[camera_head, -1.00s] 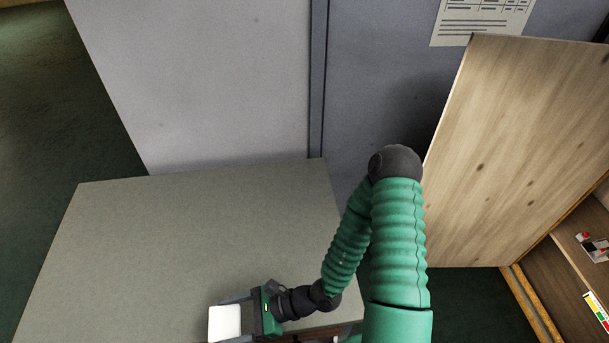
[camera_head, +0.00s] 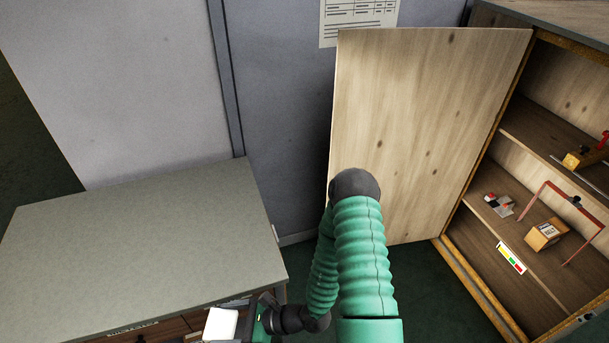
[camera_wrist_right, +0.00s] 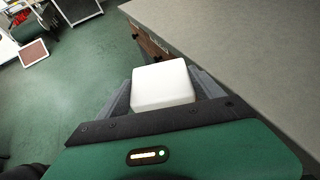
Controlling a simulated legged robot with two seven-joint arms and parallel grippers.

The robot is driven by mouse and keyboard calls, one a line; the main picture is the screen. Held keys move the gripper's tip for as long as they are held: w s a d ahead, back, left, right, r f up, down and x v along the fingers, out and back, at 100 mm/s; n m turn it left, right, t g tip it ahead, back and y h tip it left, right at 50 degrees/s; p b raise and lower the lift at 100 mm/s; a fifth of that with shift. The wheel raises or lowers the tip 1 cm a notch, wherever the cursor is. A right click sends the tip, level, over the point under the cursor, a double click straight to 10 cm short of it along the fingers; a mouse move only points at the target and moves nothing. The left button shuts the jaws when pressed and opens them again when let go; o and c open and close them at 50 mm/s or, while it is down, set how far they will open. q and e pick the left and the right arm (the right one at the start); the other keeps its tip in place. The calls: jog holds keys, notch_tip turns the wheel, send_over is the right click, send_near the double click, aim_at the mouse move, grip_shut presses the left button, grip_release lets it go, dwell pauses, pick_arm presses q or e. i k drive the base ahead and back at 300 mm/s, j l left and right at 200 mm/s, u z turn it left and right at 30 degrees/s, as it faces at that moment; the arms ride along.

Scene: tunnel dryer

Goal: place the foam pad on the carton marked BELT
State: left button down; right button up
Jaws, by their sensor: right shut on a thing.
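My right gripper (camera_head: 233,325) is shut on a white foam pad (camera_head: 221,324), held in front of the table's near edge at the bottom of the head view. In the right wrist view the foam pad (camera_wrist_right: 162,84) sits between the two fingers of the gripper (camera_wrist_right: 160,95), beside the table edge. A small brown carton with a label that reads BELT (camera_head: 543,234) stands on a shelf of the wooden cabinet at the right, well away from the gripper. A red-framed tool stands around or just behind it. My left gripper is not in view.
The cabinet's wooden door (camera_head: 425,120) stands open between the grey table (camera_head: 130,250) and the shelves. A grey and red item (camera_head: 499,205) and a coloured label (camera_head: 511,258) are near the carton. The tabletop is clear. Green floor (camera_head: 400,285) is free before the cabinet.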

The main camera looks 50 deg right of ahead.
aim_at(553, 227)
jog(key=l+z, duration=0.15)
jog(key=z, duration=1.35)
jog(key=i+l+z, duration=0.6)
jog(key=z, duration=0.2)
jog(key=i+l+z, duration=0.15)
jog(key=i+z, duration=0.6)
jog(key=i, duration=1.1)
